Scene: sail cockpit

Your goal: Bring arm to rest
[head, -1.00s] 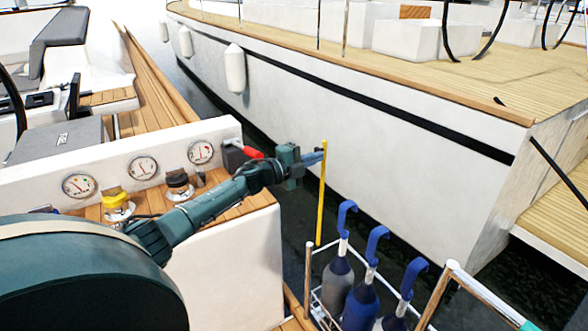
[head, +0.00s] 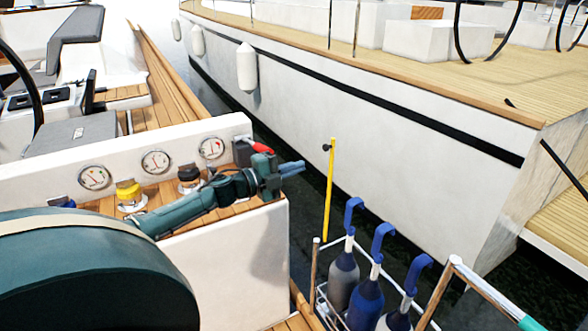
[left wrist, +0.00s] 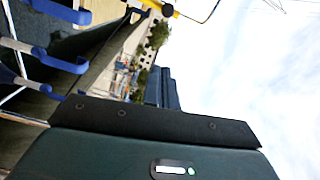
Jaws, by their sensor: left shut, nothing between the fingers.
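My left arm comes in from the left in the head view and reaches over the white cockpit coaming. Its left gripper (head: 291,168) is shut and empty, pointing right just above the coaming's wooden top (head: 262,200). A yellow pole (head: 330,195) stands upright to the right, clearly apart from the gripper. The left wrist view shows my dark gripper housing with a green light. It also shows part of the yellow pole (left wrist: 158,6) at the top. My right gripper is not in view.
Blue-hooked fenders (head: 366,298) stand in a rail basket at the lower right. A red-handled lever (head: 262,147), gauges (head: 156,161) and winches with a yellow top (head: 127,192) sit close to my arm. A white hull (head: 400,165) lies across the water gap.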

